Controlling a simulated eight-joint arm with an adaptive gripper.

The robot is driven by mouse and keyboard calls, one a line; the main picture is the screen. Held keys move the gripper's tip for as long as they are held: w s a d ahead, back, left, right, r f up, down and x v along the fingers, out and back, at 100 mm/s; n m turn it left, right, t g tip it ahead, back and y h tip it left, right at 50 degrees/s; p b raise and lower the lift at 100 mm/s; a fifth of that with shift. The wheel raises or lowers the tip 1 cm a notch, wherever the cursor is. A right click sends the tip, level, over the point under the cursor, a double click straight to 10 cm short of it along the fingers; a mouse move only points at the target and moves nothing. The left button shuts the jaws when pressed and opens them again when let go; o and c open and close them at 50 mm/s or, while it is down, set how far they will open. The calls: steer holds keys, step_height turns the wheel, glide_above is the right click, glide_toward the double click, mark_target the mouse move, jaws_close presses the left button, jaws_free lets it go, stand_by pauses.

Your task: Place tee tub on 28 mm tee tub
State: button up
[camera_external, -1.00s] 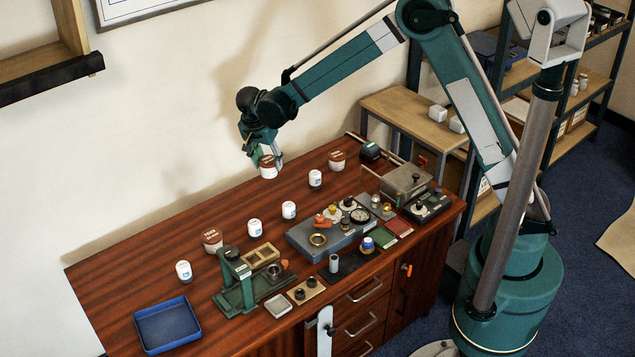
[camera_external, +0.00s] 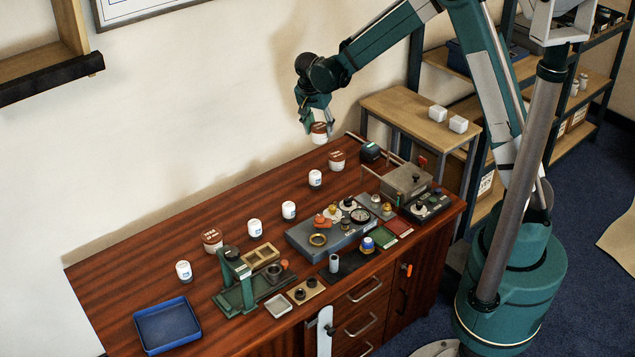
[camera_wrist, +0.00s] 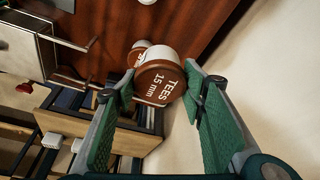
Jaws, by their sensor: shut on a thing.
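My gripper (camera_external: 318,121) is shut on a white tub with a brown lid, the tee tub (camera_external: 319,134). In the wrist view the lid of the tee tub (camera_wrist: 161,83) reads "TEES 15 mm" between the green finger pads. It hangs in the air over the far end of the bench. A similar brown-lidded tub (camera_external: 336,161) stands on the bench below and slightly right of it. In the wrist view this tub (camera_wrist: 136,55) is partly hidden behind the held one, and its label is mostly covered. Another brown-lidded tub (camera_external: 212,240) stands farther left.
Several small white tubs (camera_external: 315,179) stand in a row along the bench (camera_external: 130,270). A grey fixture plate with small fittings (camera_external: 325,241), a metal box (camera_external: 405,178) and a black block (camera_external: 370,151) lie to the right. A blue tray (camera_external: 167,325) sits front left.

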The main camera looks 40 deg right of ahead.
steer(key=r+p, duration=0.1)
steer(key=r, duration=0.1)
glide_above(337, 154)
steer(key=shift+s+f, duration=0.1)
steer(key=shift+f, duration=0.1)
steer(key=shift+a+f, duration=0.1)
steer(key=shift+f+b, duration=0.5)
steer(key=shift+f, duration=2.55)
steer(key=shift+f, duration=0.1)
steer(key=shift+f+b, duration=0.35)
steer(key=shift+f, duration=1.4)
steer(key=shift+f, duration=0.15)
steer(key=o, duration=1.2)
steer(key=shift+c, duration=0.2)
